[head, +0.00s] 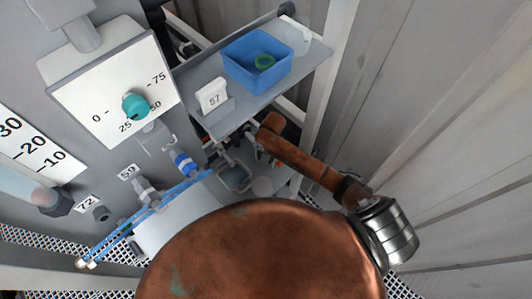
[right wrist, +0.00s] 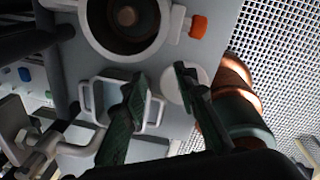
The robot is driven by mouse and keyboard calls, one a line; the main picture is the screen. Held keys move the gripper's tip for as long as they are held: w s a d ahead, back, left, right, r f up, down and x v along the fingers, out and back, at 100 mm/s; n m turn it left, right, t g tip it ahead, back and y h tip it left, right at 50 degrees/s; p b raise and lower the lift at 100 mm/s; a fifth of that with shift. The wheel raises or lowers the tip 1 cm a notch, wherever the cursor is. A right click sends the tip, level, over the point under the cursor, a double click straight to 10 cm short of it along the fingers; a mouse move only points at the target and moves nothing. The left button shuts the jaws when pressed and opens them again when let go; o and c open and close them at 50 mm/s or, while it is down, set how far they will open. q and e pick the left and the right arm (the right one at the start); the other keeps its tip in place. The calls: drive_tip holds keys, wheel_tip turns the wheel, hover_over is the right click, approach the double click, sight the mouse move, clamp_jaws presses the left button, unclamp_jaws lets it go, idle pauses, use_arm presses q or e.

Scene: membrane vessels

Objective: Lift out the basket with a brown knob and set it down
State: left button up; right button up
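In the right wrist view, a dark round vessel (right wrist: 92,12) with a pale rim stands at the top. A brown round knob (right wrist: 127,15) shows in its middle; the basket's body is not visible there. My right gripper (right wrist: 158,76) has its two dark green fingers apart with nothing held between them. The fingers are below the round vessel in the picture, over a square tray with pale loop handles and a white disc. In the head view my brown right arm covers much of this area. My left gripper is not in view.
The square tray (head: 235,178) and the white disc (head: 263,186) lie low in the head view. A panel with a teal dial (head: 136,105) stands left; a grey wall right.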

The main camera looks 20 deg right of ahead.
drive_tip(key=w+d+r+n, duration=0.1)
drive_tip(key=w+n, duration=0.1)
drive_tip(key=w+d+r+n, duration=0.1)
drive_tip(key=w, duration=0.1)
drive_tip(key=w+d+r+n+h, duration=0.1)
drive_tip(key=w+n, duration=0.1)
drive_tip(key=shift+w+d+r+n+g, duration=0.15)
drive_tip(key=shift+d+r+n+g, duration=0.05)
drive_tip(key=shift+r+n+g, duration=0.1)
drive_tip(key=shift+w+d+f, duration=0.1)
drive_tip(key=shift+w, duration=0.05)
drive_tip(key=shift+n, duration=0.3)
drive_tip(key=f+p, duration=0.2)
drive_tip(key=f, duration=0.5)
drive_tip(key=shift+w+f, duration=0.2)
clamp_jaws()
